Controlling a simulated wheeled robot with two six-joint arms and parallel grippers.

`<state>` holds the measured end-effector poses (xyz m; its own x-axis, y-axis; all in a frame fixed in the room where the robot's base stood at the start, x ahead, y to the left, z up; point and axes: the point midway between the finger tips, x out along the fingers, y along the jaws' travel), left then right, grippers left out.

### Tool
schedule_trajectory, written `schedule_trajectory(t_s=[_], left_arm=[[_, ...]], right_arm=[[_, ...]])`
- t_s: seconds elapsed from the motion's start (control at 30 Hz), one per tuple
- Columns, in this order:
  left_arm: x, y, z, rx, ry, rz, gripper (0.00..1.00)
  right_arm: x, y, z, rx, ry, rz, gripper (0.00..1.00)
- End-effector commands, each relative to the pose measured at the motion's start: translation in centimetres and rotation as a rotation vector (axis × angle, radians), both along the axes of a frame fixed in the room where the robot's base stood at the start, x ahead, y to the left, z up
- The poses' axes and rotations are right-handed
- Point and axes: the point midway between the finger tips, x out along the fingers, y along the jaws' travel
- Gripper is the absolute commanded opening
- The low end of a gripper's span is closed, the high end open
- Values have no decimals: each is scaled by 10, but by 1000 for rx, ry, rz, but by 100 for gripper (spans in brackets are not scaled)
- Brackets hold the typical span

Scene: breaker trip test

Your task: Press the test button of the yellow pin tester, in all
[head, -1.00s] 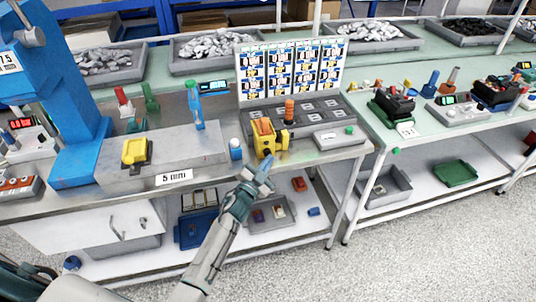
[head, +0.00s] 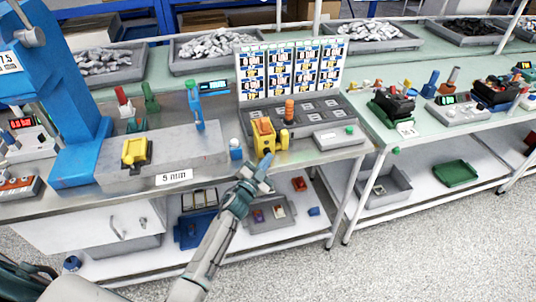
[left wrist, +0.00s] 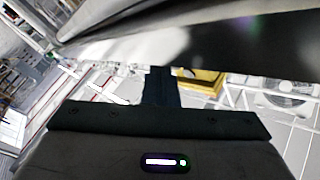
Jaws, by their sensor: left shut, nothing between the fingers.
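A yellow device (head: 265,143) with an orange-red part on top stands at the front edge of the bench in the head view, left of the grey panel; I take it for the pin tester. A second yellow piece (head: 135,151) sits on the grey block marked 5 mm. My left gripper (head: 263,168) is shut and empty, its blue fingertips just below and in front of the yellow device; whether they touch it is unclear. The left wrist view shows the dark fingers (left wrist: 161,86) and part of a yellow thing (left wrist: 205,79) I cannot identify. My right gripper is out of view.
A grey panel (head: 258,118) with an orange knob (head: 289,111) stands right of the yellow device, a label board (head: 291,70) behind it. A small blue-capped item (head: 236,149) stands left. A blue press (head: 75,90) fills the left. A shelf lies below the bench.

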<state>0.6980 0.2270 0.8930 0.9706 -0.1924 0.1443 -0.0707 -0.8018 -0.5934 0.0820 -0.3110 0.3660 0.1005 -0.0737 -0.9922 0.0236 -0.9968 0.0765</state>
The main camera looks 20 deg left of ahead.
Motion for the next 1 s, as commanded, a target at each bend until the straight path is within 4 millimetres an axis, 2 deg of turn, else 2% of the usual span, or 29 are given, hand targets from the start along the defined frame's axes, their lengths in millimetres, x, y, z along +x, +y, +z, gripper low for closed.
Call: schedule_trajectory(t_s=[0.47,1.0], left_arm=[[1,1,1,0,0,0,0],[-15,-9,0,1,0,0,0]], right_arm=[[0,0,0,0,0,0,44],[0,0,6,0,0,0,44]])
